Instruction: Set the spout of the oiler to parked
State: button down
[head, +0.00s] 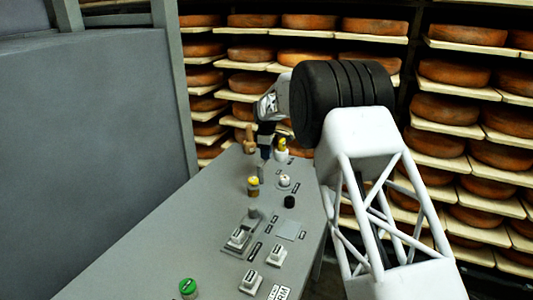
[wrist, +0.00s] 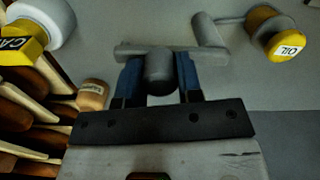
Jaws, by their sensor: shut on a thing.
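The oiler (head: 253,187) is a small yellow-banded pot on the grey console; in the wrist view its yellow body and white "OIL" label (wrist: 285,45) show at the upper right. A thin grey rod runs left from it to a grey tube (wrist: 208,32), which seems to be part of the spout. My gripper (head: 262,178) reaches down just beside the oiler. In the wrist view its blue fingers (wrist: 160,78) are shut on a dark grey rounded knob (wrist: 160,66), with a grey crossbar behind it. Whether the knob belongs to the spout I cannot tell.
The console (head: 185,235) also carries a white-and-yellow knob (head: 282,150), a wooden-coloured peg (head: 249,140), a white-topped knob (head: 285,182), a black knob (head: 290,202), white switches (head: 277,256) and a green button (head: 188,288). Shelves of cheese wheels (head: 452,110) stand behind.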

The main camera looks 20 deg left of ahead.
jog(key=c, duration=0.8)
grip_release()
jog(key=shift+r, duration=0.1)
jog(key=shift+r, duration=3.8)
